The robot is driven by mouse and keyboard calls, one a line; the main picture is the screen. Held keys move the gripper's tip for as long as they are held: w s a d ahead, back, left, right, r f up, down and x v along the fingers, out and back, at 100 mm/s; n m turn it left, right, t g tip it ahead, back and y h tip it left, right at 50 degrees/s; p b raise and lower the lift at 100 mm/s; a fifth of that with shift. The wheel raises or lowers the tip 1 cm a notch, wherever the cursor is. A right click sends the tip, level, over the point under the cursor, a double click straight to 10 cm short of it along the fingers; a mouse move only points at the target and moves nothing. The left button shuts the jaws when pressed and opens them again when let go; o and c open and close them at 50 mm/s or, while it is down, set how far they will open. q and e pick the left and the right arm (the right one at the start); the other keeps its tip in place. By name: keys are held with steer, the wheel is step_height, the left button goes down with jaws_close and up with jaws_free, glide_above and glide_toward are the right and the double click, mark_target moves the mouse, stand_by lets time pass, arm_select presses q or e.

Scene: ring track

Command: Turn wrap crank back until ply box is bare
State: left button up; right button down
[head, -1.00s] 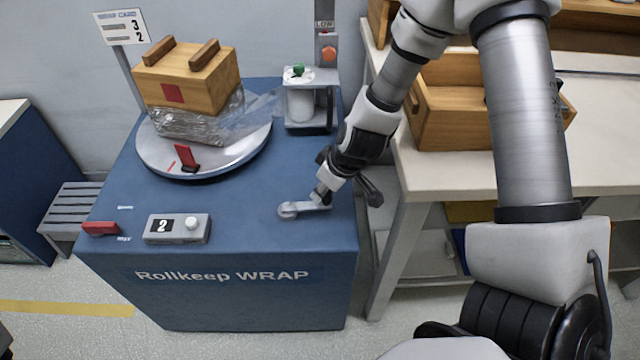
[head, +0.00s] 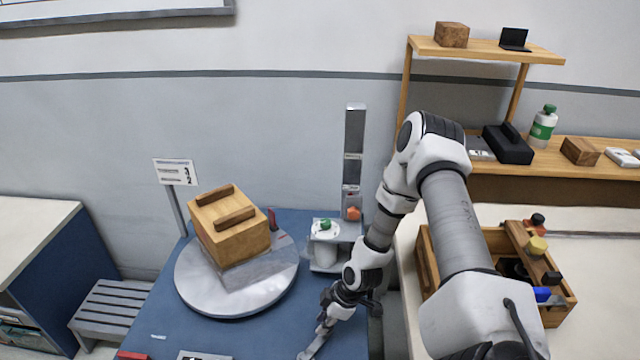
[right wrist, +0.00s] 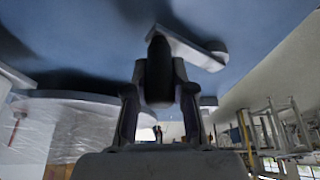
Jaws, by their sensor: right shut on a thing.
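The ply box (head: 230,235), with two wooden bars on top, sits on the round turntable (head: 195,290). Greyish translucent film (head: 255,272) shows around its low part; its upper sides look bare. The film also shows in the right wrist view (right wrist: 80,130). A red pointer (head: 272,220) stands at the turntable's far right side. My right gripper (head: 326,322) is shut on the wrap crank's handle; the crank arm (head: 312,346) runs toward the picture's lower edge. In the right wrist view, the dark crank knob (right wrist: 159,72) lies between my fingers. My left gripper is out of view.
The film roll post (head: 326,250) with a green knob stands right of the turntable. A sign (head: 175,172) stands behind left. A wooden tool crate (head: 550,310) is on the bench at right. A grey slatted stool (head: 105,310) stands left.

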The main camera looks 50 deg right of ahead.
steer(key=shift+w+a+f, duration=0.1)
steer(key=shift+w+a, duration=0.05)
steer(key=shift+w, duration=0.1)
stand_by(0.6)
steer(key=c, duration=1)
jaws_free()
steer(key=shift+a, duration=0.1)
steer(key=shift+o, duration=0.2)
steer(key=shift+w, duration=0.15)
